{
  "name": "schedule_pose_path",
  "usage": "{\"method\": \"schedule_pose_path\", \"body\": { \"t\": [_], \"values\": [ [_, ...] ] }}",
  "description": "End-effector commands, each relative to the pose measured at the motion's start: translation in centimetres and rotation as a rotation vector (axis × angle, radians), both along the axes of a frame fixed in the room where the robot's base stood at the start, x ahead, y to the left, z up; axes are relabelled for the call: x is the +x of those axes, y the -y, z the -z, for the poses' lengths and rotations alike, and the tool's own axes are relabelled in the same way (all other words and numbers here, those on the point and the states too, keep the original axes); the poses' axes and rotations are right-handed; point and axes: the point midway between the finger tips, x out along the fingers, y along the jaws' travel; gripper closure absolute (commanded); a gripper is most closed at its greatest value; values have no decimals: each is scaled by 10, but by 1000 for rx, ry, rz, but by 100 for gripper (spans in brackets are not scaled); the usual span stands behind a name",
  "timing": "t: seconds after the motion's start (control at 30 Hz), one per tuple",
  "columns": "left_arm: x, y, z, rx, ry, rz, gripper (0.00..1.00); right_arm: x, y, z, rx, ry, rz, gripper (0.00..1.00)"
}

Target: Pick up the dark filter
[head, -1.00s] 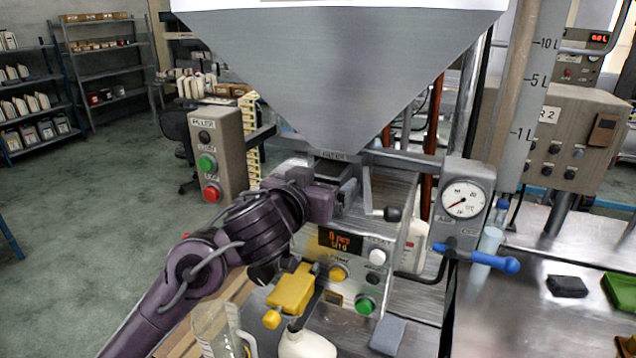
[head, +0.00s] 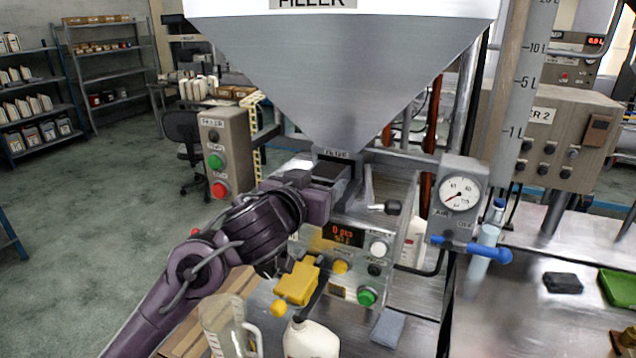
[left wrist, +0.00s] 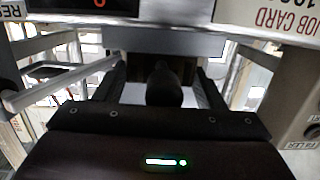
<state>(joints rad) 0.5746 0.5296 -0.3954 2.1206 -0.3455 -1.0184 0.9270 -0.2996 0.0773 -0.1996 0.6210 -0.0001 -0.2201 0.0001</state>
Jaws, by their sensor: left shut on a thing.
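The dark filter (head: 330,170) shows as a dark flat piece at the slot labelled FILTER, under the hopper's tip. My left gripper (head: 338,190) reaches it from the left and is shut on it. The wrist and fingers hide much of the filter, so I cannot tell how far it sits in the slot. In the left wrist view, my left fingers (left wrist: 161,88) stand on either side of a dark rounded piece, with a grey bar crossing just beyond. My right gripper is not in view.
The grey hopper (head: 340,75) hangs close above my left gripper. A lever (head: 392,207) and a gauge box (head: 458,200) stand to its right, a button box (head: 226,153) to its left. Below are a yellow part (head: 297,283), a clear jug (head: 228,325) and a white bottle (head: 311,338).

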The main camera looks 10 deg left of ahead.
Motion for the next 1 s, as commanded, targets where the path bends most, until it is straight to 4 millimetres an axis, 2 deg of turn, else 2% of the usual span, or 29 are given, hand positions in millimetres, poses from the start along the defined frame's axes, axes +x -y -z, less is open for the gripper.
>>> {"method": "schedule_pose_path", "body": {
  "t": [0.23, 0.27, 0.4, 0.47, 0.77, 0.87, 1.0],
  "values": [
    [1, -1, -2, -3, 4, 0, 66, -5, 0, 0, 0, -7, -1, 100],
    [1, 0, -2, -3, 4, 0, 35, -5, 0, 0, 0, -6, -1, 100],
    [1, -1, -2, -3, 4, 0, 17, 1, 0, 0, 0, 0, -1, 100],
    [1, -1, -2, -3, 4, 0, 11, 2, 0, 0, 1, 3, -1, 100],
    [-2, -1, -2, -3, 4, 1, 11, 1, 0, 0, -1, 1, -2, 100],
    [-13, -2, -3, -4, 2, 3, 11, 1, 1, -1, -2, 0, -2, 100],
    [-37, -7, -8, -5, 2, 2, 11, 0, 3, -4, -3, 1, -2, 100]
  ]
}}
